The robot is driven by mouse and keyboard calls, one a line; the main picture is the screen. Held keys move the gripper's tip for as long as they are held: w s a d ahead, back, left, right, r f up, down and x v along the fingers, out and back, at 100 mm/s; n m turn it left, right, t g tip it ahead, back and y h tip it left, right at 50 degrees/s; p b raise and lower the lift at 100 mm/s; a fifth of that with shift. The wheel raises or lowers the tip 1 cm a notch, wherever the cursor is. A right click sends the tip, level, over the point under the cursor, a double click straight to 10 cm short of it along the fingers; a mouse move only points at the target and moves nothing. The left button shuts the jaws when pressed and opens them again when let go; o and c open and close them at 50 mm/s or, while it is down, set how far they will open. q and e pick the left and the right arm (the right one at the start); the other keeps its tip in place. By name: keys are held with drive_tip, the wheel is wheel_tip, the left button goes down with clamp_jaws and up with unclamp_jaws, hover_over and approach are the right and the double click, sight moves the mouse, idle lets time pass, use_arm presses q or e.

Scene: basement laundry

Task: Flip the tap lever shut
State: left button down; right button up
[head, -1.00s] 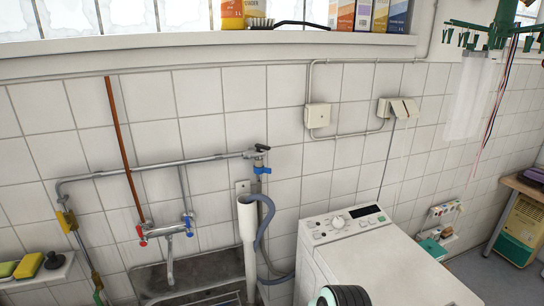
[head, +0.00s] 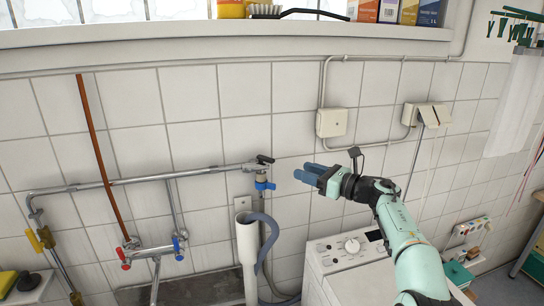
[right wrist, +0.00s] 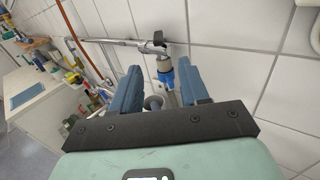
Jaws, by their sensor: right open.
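The tap (head: 262,172) sits at the right end of the grey wall pipe, with a dark lever (head: 265,158) on top and a blue fitting (head: 265,185) below. In the right wrist view the lever (right wrist: 150,44) shows just beyond the fingertips, and the blue fitting (right wrist: 166,76) lies between the fingers in the picture. My right gripper (head: 300,173) is open and empty, a short way right of the tap, with its blue fingers pointing at it. It also shows in the right wrist view (right wrist: 158,72). My left gripper is out of view.
A white standpipe (head: 248,250) with a grey hose stands below the tap, over a sink. A washing machine (head: 345,250) is below my right arm. A red-and-blue-handled mixer tap (head: 152,250) is at left. Wall boxes (head: 331,122) sit above right.

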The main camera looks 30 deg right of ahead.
sight(271, 159)
drive_tip(key=p+x, duration=0.1)
drive_tip(key=x, duration=0.3)
drive_tip(key=p+x, duration=0.2)
drive_tip(key=x, duration=0.2)
drive_tip(key=p+x, duration=0.2)
drive_tip(key=x, duration=0.2)
drive_tip(key=shift+w+a+r, duration=0.15)
drive_tip(key=shift+w+r, duration=0.05)
drive_tip(key=shift+r, duration=0.1)
drive_tip(key=shift+w+a+f, duration=0.2)
drive_tip(key=shift+w, duration=0.25)
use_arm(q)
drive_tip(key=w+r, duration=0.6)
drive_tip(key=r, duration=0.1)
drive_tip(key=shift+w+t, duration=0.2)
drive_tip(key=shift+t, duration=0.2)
use_arm(e)
drive_tip(key=shift+s, duration=0.1)
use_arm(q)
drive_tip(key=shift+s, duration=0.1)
use_arm(e)
clamp_jaws()
